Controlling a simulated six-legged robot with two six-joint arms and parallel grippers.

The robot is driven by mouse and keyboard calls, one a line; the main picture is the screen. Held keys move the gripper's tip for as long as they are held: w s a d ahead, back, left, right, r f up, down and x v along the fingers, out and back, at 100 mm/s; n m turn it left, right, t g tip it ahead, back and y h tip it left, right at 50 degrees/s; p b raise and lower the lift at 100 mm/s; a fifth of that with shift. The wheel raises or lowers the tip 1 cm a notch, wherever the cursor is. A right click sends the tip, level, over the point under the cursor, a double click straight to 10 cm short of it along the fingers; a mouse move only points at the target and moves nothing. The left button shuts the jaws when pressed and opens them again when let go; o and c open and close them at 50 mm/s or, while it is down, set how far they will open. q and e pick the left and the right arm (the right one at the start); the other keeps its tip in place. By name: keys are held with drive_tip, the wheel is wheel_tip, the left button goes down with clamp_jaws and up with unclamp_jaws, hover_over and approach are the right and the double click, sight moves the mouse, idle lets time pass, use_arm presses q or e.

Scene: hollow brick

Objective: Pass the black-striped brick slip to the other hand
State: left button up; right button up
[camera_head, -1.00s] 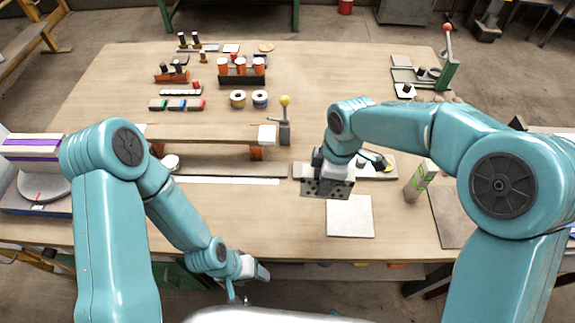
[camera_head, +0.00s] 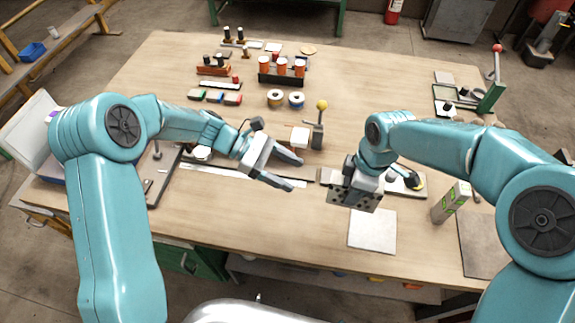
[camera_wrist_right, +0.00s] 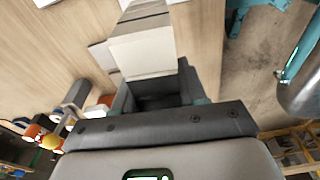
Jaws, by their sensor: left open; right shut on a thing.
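My right gripper (camera_head: 352,198) hangs over the front middle of the table, its dark holed body facing the head camera. In the right wrist view, a pale block-shaped slip (camera_wrist_right: 143,50) with dark lines across its upper part sits in the dark jaws (camera_wrist_right: 155,90), which are shut on it. In the head view I cannot make out the slip behind the gripper. My left gripper (camera_head: 290,171) is open and empty, its two grey fingers pointing right, apart from the right gripper and to its left.
A white square pad (camera_head: 372,231) lies below the right gripper. A yellow-knobbed lever (camera_head: 320,122) stands behind the left gripper. Orange-topped cups (camera_head: 282,69) and spools (camera_head: 286,99) stand farther back.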

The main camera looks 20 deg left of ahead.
sight(331, 190)
drive_tip(key=shift+s+a+r, duration=0.1)
use_arm(q)
drive_tip(key=x, duration=0.7)
drive_tip(key=r+x, duration=0.1)
drive_tip(key=x, duration=0.3)
drive_tip(key=shift+w+d+f, duration=0.1)
drive_tip(key=shift+w+d, duration=0.15)
drive_tip(key=shift+d, duration=0.35)
drive_tip(key=c, duration=1)
drive_tip(key=shift+c, duration=1.1)
use_arm(e)
drive_tip(key=o, duration=1.3)
